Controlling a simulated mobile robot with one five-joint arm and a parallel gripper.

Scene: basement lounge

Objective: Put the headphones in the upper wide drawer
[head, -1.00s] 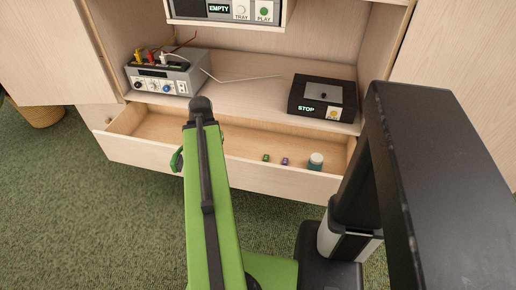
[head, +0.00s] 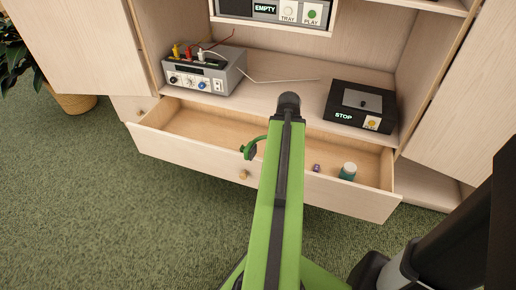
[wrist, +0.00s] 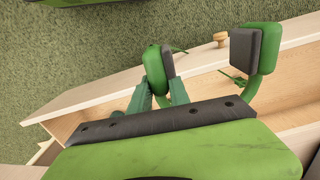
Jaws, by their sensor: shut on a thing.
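The headphones (wrist: 262,50) are green with dark ear pads, and both cups show in the wrist view. My gripper (wrist: 161,84) is shut on one cup, with a finger on each side of it. In the head view a small part of the headphones (head: 249,149) shows left of my arm, over the open drawer or its front edge; I cannot tell which. My gripper is hidden behind my arm there. The wide drawer (head: 200,122) is pulled open, and its left part is bare.
A purple cube (head: 317,168) and a white-lidded teal jar (head: 348,171) are in the drawer's right part. A grey device with cables (head: 205,72) and a black STOP box (head: 361,106) stand on the shelf above. An open cabinet door (head: 465,100) is at right.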

